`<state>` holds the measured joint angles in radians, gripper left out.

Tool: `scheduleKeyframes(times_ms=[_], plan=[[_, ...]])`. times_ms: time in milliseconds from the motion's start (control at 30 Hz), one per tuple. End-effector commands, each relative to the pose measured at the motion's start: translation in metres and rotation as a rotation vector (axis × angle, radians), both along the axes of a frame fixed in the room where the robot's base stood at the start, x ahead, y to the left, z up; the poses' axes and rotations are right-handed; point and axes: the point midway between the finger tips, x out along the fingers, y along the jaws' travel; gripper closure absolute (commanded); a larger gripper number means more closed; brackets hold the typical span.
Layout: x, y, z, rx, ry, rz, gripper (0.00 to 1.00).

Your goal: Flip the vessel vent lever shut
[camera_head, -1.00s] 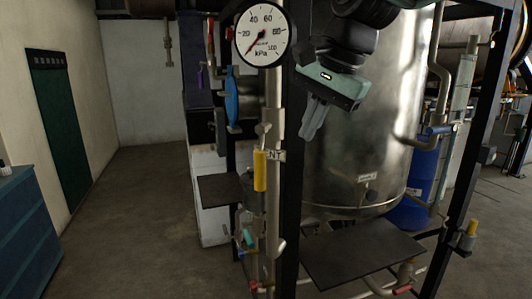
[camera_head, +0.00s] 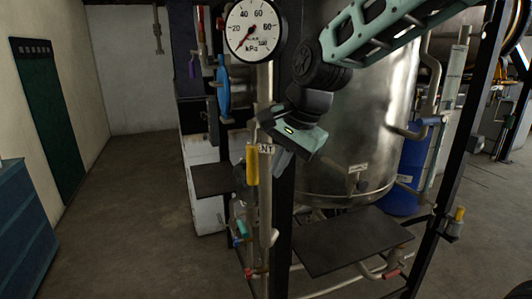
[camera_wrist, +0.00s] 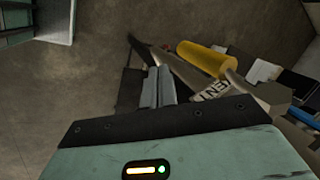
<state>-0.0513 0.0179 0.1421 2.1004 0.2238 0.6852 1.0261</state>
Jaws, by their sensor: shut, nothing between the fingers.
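The vent lever has a yellow handle (camera_head: 252,165) that hangs straight down beside the vertical pipe, next to a small label ending in "NT" (camera_head: 266,149). In the wrist view the yellow handle (camera_wrist: 206,60) lies just beyond and right of my fingertips, with the "VENT" label (camera_wrist: 212,90) near them. My gripper (camera_head: 282,165) is shut and empty, just right of the handle and label in the head view. A gap shows between fingers and handle in the wrist view (camera_wrist: 158,86). The steel vessel (camera_head: 345,130) stands behind my arm.
A pressure gauge (camera_head: 254,31) sits above the lever on the same pipe. A black frame post stands close right of the pipe. A dark shelf plate (camera_head: 350,240) is below right, and a smaller plate (camera_head: 212,180) is left. Open floor lies at left.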

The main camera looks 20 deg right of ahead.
Motion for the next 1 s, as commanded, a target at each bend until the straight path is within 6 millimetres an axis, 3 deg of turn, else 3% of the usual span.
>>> scheduleKeyframes(times_ms=[267, 1000], plan=[[0.024, 0.016, 0.004, 0.0, -0.002, 0.002, 1.0], [0.037, 0.018, -0.001, 0.031, -0.034, -0.002, 1.0]])
